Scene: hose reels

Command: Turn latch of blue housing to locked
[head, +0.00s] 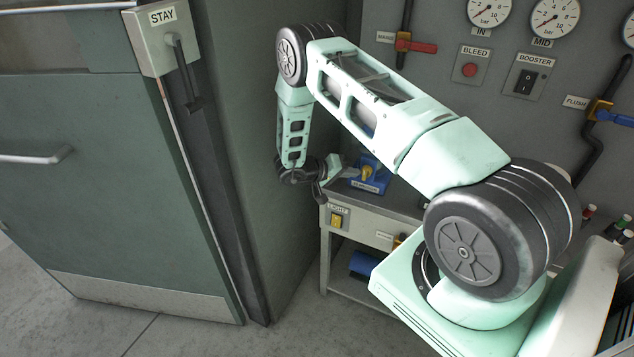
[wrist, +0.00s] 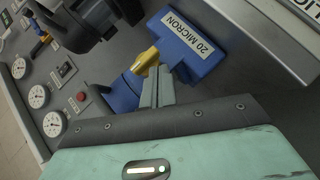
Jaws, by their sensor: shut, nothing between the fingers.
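The blue housing (head: 381,180) sits on the grey bench against the wall, partly behind my arm in the head view. In the wrist view the blue housing (wrist: 205,67) carries a white label reading "20 MICRON". Its yellow latch (wrist: 146,61) is a small knob on the blue body, and the latch (head: 366,171) looks tiny in the head view. My gripper (wrist: 158,78) is shut and empty, its fingertips right beside the latch. I cannot tell whether they touch it. My gripper (head: 350,172) comes from the left in the head view. The latch's lock marks are not readable.
The grey bench (head: 378,227) has a yellow switch (head: 336,220) on its front. The wall above holds gauges (head: 555,17), a red-handled valve (head: 416,46), a bleed button (head: 470,70) and a booster switch (head: 524,82). A green door (head: 90,180) stands left; floor before it is clear.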

